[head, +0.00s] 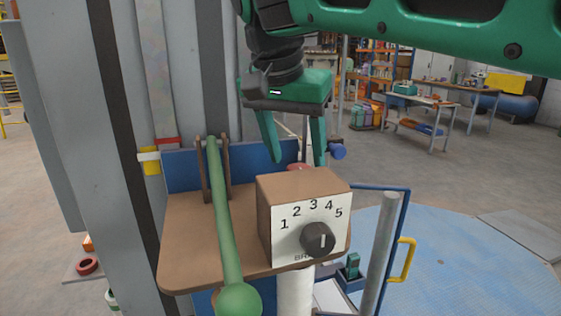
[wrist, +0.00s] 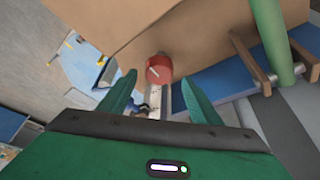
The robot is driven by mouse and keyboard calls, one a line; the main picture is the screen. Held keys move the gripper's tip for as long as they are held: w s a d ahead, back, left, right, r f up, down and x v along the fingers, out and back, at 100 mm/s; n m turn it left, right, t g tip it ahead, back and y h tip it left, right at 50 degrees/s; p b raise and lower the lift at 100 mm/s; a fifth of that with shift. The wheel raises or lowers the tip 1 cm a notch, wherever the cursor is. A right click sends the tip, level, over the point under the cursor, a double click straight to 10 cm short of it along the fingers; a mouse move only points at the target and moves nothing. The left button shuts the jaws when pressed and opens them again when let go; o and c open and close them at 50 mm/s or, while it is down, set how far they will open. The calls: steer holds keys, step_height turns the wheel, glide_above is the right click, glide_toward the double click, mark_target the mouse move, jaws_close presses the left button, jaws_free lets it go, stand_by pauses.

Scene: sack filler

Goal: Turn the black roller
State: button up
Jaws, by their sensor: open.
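A round black knob (head: 318,239) sits on the white front face of a brown box (head: 305,187), under a dial numbered 1 to 5. Its white line points roughly up, toward the 3 and 4. It is the only black turning part I can make out; it is not visible in the wrist view. My gripper (head: 298,162) is open, pointing down above and behind the box, apart from the black knob. In the wrist view, my open fingers (wrist: 156,90) stand either side of a red knob (wrist: 159,68) as seen from there; contact cannot be told.
A green lever (head: 223,215) with a ball end stands left of the box on the brown shelf (head: 182,240). A blue ball knob (head: 338,151) shows right of my fingers. A grey post (head: 382,240) and yellow handle (head: 403,260) stand at right.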

steer(key=shift+x, duration=1.15)
steer(key=c, duration=1)
steer(key=shift+c, duration=0.2)
